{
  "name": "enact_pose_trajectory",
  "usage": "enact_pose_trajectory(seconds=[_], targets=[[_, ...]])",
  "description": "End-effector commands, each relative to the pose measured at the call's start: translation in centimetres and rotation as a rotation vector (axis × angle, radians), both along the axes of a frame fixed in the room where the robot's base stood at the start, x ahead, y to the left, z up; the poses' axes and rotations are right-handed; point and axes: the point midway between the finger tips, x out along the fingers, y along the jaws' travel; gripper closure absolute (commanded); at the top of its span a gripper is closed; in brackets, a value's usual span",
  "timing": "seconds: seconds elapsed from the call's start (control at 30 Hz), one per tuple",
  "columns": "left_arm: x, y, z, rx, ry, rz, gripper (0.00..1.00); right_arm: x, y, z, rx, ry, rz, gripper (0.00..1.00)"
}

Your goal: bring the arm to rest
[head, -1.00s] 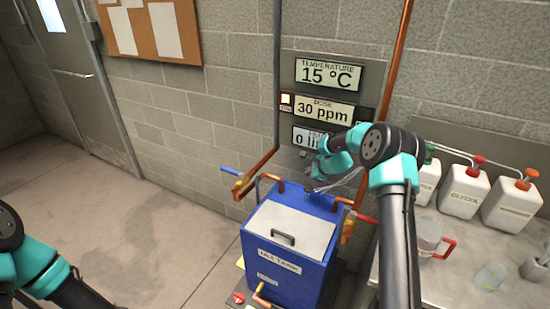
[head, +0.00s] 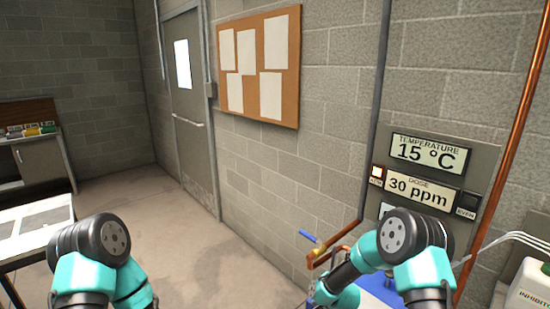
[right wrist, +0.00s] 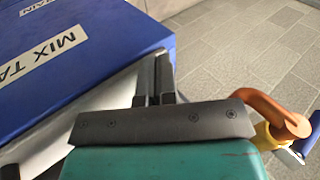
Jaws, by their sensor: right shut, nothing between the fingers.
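My right arm (head: 415,250) is bent at the lower right of the head view, in front of the wall panel and over the blue mix tank (head: 378,291). My right gripper (right wrist: 154,78) is shut and empty in the right wrist view. Its dark fingers show against the tank's pale lid (right wrist: 100,108) and blue body (right wrist: 85,50); I cannot tell the exact gap. My left arm (head: 90,260) shows at the lower left of the head view, over open floor. Its gripper is not visible.
The panel reads 15 °C (head: 430,152) and 30 ppm (head: 420,191). Copper pipe with a blue-handled valve (head: 312,240) stands left of the tank. A white jug (head: 530,285) is at the right edge, a pale-topped table (head: 35,225) at the left. The middle floor is clear.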

Motion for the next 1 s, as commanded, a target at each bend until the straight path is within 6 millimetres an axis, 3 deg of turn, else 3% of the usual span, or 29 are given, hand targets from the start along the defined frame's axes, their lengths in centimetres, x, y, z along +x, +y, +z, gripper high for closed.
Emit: enact_pose_trajectory(seconds=[0.13,0.37,0.47,0.7,0.8,0.9,1.0], targets=[[0.0,0.0,0.0,0.0,0.0,0.0,1.0,-2.8,1.3,-1.1,-0.038,-0.006,0.101,1.0],[0.0,0.0,0.0,0.0,0.0,0.0,1.0,-8.7,-1.0,-3.4,-0.1,0.049,0.208,1.0],[0.0,0.0,0.0,0.0,0.0,0.0,1.0,-12.3,-2.3,-4.3,-0.129,0.083,0.272,1.0],[0.0,0.0,0.0,0.0,0.0,0.0,1.0,-24.8,-5.6,-5.8,-0.186,0.186,0.496,1.0],[0.0,0.0,0.0,0.0,0.0,0.0,1.0,-28.9,-6.4,-5.6,-0.193,0.214,0.579,1.0],[0.0,0.0,0.0,0.0,0.0,0.0,1.0,-31.3,-6.7,-5.4,-0.195,0.228,0.627,1.0],[0.0,0.0,0.0,0.0,0.0,0.0,1.0,-32.1,-6.8,-5.3,-0.196,0.232,0.646,1.0]])
